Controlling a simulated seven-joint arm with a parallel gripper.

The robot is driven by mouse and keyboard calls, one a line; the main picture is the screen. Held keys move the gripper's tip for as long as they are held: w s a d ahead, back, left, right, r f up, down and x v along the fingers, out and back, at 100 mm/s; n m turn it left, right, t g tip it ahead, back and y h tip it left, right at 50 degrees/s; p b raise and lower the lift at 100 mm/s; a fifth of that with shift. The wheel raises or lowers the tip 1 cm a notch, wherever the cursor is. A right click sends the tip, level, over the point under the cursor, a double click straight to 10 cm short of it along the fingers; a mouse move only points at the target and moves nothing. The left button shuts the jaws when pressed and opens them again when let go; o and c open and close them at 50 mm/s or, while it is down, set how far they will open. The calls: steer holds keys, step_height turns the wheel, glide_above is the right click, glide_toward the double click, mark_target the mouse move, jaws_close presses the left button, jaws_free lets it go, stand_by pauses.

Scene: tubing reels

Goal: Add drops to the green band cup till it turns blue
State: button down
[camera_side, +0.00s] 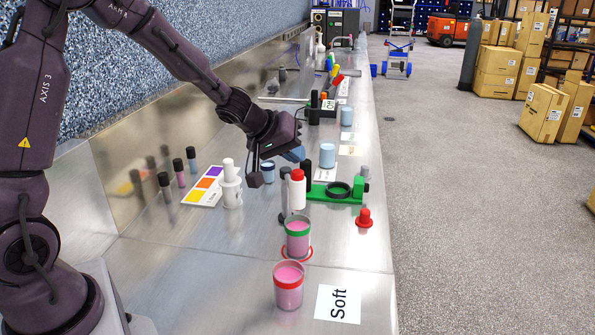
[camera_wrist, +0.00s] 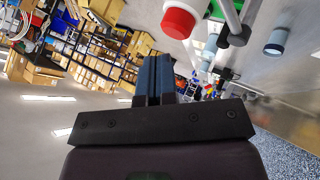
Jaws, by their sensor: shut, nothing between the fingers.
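The green band cup (camera_side: 298,246) holds pink liquid and stands upright on a red ring marked on the bench. A white bottle with a red cap (camera_side: 297,190) stands upright just behind it. A small red bulb-shaped piece (camera_side: 364,217) stands to the right. My gripper (camera_side: 296,154) is above the bench, behind and higher than the bottle, apart from the cup. In the wrist view my gripper's dark fingers (camera_wrist: 152,80) are together with nothing held. A red-topped white item (camera_wrist: 182,20) shows beyond them; I cannot tell for certain which it is.
A red band cup (camera_side: 288,294) with pink liquid stands in front, beside a "Soft" card (camera_side: 338,303). A green holder with a black ring (camera_side: 338,190) lies behind the bottle. A white bottle (camera_side: 231,186) and colour chart (camera_side: 205,187) are left. The bench's front left is clear.

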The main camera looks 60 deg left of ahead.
mark_target(295, 170)
steer(key=shift+f, duration=0.15)
steer(key=shift+f, duration=0.3)
steer(key=shift+f, duration=0.55)
stand_by(0.7)
steer(key=shift+r, duration=0.95)
steer(key=shift+r, duration=2.55)
stand_by(1.8)
steer(key=shift+r, duration=1.9)
